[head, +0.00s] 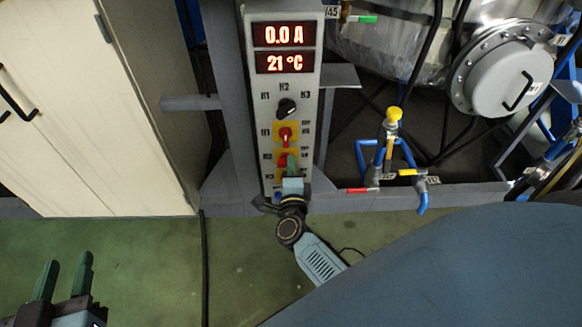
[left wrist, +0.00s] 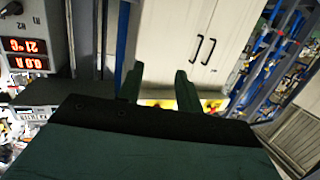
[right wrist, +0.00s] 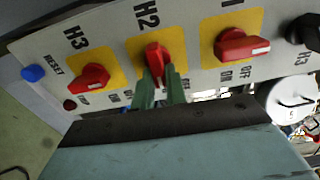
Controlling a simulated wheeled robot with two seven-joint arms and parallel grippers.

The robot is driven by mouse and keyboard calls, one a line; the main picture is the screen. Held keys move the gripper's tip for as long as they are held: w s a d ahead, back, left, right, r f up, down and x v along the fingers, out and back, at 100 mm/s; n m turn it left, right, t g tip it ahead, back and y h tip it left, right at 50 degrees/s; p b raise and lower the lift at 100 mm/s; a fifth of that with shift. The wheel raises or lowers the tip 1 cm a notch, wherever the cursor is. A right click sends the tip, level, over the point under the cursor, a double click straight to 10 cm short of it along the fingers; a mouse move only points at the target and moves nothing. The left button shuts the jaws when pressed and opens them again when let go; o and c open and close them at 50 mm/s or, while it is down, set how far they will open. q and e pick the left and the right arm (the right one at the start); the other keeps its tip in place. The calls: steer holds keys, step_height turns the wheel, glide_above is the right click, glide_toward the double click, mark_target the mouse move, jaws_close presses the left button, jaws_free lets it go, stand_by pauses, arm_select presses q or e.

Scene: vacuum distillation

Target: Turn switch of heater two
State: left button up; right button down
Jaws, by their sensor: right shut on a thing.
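The heater two switch is a red rotary knob on a yellow plate labelled H2 (right wrist: 153,58) in the right wrist view. My right gripper (right wrist: 160,85) has its green fingertips closed on this knob. In the head view my right gripper (head: 291,168) covers the lower part of the grey control panel (head: 309,95), hiding most of that knob. The H1 switch (right wrist: 240,45) and H3 switch (right wrist: 90,78) are similar red knobs on either side of it. My left gripper (head: 66,278) is open and empty above the green floor, far from the panel.
A black selector knob (head: 286,107) and two red displays (head: 284,48) are on the panel above the switches. A blue button (right wrist: 33,73) sits beside H3. A cream cabinet (head: 95,110) stands left. Blue pipes with a yellow valve knob (head: 394,115) stand right.

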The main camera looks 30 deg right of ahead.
steer(key=shift+a+f, duration=0.1)
steer(key=c, duration=1.4)
jaws_free()
steer(key=shift+c, duration=0.2)
steer(key=shift+s, duration=0.1)
